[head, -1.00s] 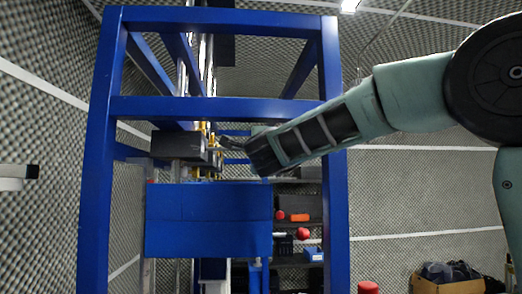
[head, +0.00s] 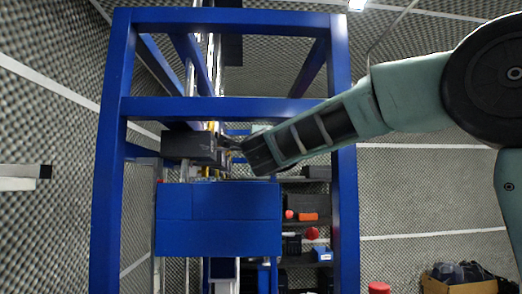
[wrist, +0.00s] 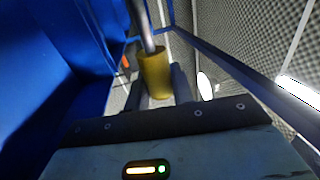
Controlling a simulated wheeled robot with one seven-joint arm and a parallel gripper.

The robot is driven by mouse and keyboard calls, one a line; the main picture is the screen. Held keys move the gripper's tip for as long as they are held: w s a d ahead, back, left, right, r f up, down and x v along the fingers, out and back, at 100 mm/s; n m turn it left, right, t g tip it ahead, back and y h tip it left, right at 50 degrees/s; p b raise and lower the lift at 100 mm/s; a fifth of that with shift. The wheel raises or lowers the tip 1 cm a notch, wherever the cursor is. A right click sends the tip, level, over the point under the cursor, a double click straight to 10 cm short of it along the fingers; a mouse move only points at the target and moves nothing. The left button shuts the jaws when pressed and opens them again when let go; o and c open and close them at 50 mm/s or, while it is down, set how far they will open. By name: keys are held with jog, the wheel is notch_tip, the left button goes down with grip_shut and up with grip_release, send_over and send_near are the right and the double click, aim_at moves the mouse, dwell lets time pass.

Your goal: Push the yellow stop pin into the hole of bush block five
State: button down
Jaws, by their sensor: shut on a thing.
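The yellow stop pin (wrist: 155,76) is between the fingers of my gripper (wrist: 159,85) in the wrist view, with a bare metal shaft (wrist: 142,25) running out of its far end. My gripper is shut on its yellow part. In the head view my gripper (head: 232,149) is inside the blue frame, just right of a row of dark blocks (head: 190,145). Small yellow pieces (head: 212,127) show at the blocks. I cannot tell which block is number five. Its hole and the pin's tip cannot be made out.
The blue frame's posts (head: 107,200) and crossbar (head: 215,109) surround the work area, and my arm reaches in past the right post. A blue panel (head: 218,220) stands below the blocks. Shelves with red and orange items (head: 307,216) are behind. A cardboard box (head: 460,287) is at right.

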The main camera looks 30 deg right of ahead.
aim_at(234, 149)
jog(key=shift+w+a, duration=0.45)
jog(key=shift+a, duration=0.55)
jog(key=shift+w+a, duration=0.4)
jog(key=shift+a, duration=0.65)
jog(key=shift+w+a, duration=0.45)
jog(key=shift+a, duration=0.55)
jog(key=c, duration=1.1)
grip_release()
jog(key=b+v, duration=0.9)
jog(key=v, duration=0.8)
jog(key=shift+s, duration=0.25)
